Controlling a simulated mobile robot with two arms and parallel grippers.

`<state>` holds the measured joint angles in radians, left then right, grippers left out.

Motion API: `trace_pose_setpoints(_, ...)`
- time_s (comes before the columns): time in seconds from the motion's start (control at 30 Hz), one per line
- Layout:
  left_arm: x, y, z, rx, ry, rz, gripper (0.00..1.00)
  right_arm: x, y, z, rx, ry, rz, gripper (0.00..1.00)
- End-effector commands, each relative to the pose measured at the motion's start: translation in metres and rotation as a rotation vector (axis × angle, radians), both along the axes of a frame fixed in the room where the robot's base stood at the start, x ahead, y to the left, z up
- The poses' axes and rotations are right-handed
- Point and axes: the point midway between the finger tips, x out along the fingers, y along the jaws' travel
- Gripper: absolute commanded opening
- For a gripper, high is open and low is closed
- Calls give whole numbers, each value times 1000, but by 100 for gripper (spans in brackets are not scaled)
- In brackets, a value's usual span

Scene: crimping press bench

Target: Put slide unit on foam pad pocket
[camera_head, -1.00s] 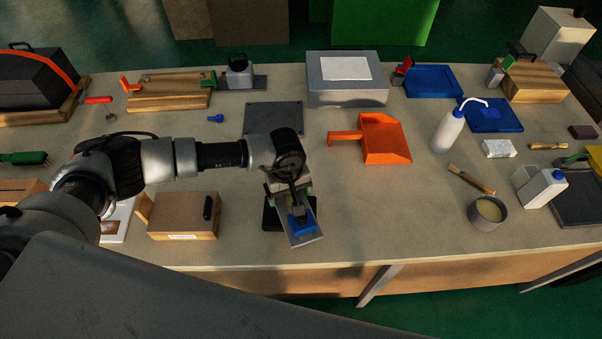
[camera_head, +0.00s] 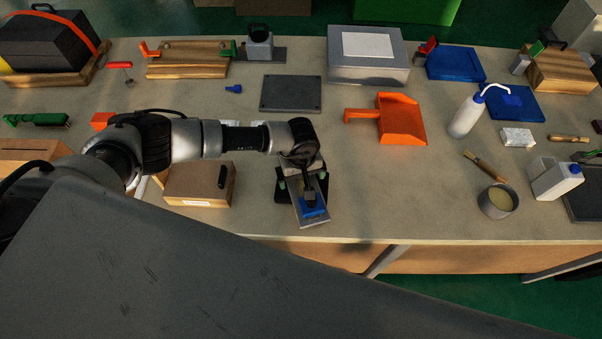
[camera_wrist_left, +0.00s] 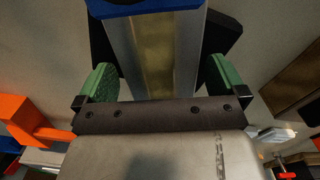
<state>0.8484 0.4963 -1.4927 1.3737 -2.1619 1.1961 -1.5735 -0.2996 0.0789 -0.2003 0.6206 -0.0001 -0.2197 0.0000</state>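The slide unit (camera_head: 318,218) is a grey metal rail with a blue block (camera_head: 313,206) at its near end. It lies slanted over the black foam pad (camera_head: 284,192), its near end reaching past the pad's front edge. The pad's pocket is hidden under the rail and gripper. My left gripper (camera_head: 303,181) is above the far part of the rail. In the left wrist view its green finger pads (camera_wrist_left: 162,82) stand on either side of the rail (camera_wrist_left: 155,55), with narrow gaps, and seem open. The black pad (camera_wrist_left: 222,38) shows beyond both edges. My right gripper is out of view.
A wooden box (camera_head: 198,184) stands left of the pad. A dark flat plate (camera_head: 291,93) and an orange dustpan (camera_head: 402,122) lie behind it. The bench to the right is clear up to a metal cup (camera_head: 497,202). The bench's front edge is close.

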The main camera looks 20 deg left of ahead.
Motion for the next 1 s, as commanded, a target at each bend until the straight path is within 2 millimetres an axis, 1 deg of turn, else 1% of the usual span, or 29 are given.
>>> trace_pose_setpoints(0.2,0,0,1,0,0,0,100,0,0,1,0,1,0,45)
trace_pose_setpoints(0.33,1,1,9,0,-1,1,100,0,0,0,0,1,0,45)
trace_pose_setpoints(0.47,1,1,32,-2,-5,-1,100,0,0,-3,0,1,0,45)
trace_pose_setpoints(0.6,1,1,63,-2,-5,-2,100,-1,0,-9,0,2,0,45)
trace_pose_setpoints(0.8,1,0,100,-1,-3,0,100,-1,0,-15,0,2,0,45)
trace_pose_setpoints(0.9,1,0,112,0,-2,0,100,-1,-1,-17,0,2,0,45)
trace_pose_setpoints(1.0,0,1,119,0,0,0,100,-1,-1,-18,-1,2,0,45)
